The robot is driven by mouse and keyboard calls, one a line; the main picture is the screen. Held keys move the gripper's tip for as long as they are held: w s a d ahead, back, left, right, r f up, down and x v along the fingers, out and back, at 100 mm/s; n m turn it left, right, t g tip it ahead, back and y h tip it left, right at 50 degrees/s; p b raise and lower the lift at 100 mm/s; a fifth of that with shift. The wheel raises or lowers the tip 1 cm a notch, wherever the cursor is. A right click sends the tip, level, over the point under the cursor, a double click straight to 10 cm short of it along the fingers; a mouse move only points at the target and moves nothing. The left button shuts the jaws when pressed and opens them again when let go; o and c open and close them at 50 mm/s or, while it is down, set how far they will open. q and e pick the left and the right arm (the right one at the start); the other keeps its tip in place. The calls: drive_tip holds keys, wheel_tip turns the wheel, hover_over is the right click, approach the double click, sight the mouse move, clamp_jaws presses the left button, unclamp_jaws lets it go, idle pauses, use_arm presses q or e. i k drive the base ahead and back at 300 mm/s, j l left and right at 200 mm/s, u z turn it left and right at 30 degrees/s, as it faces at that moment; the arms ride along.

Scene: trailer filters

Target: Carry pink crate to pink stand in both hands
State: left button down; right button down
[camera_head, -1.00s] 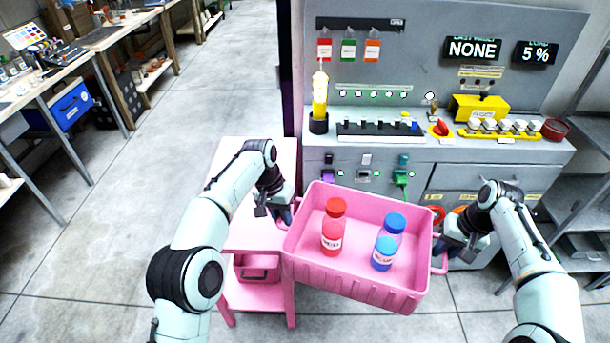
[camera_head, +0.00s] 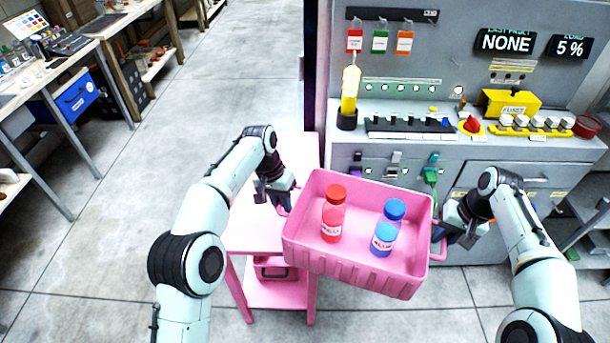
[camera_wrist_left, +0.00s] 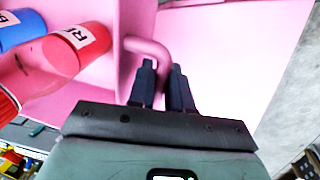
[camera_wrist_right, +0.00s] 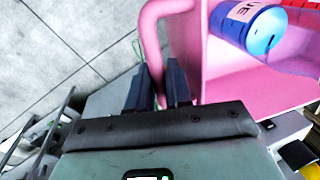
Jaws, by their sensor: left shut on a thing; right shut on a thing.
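The pink crate (camera_head: 345,266) is held up between my two grippers in the head view, slightly tilted in the picture. A red-capped bottle (camera_head: 333,215) and a blue-capped bottle (camera_head: 387,232) stand inside it. My left gripper (camera_head: 284,198) is shut on the crate's left handle, which shows between its fingers in the left wrist view (camera_wrist_left: 150,55). My right gripper (camera_head: 447,228) is shut on the right handle, seen in the right wrist view (camera_wrist_right: 152,40). The pink stand (camera_head: 245,228) is behind and left of the crate, partly hidden by my left arm and the crate.
A grey control bench (camera_head: 480,150) with switches, a red button (camera_head: 471,125) and a yellow box stands behind the crate. A pink container (camera_head: 272,268) sits on the stand's lower shelf. Workbenches with a blue case (camera_head: 75,97) are far left. The floor between is clear.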

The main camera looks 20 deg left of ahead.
sight(268, 214)
drive_tip(key=i+j, duration=0.1)
drive_tip(key=j, duration=0.85)
drive_tip(key=i+j, duration=0.15)
drive_tip(key=j, duration=0.35)
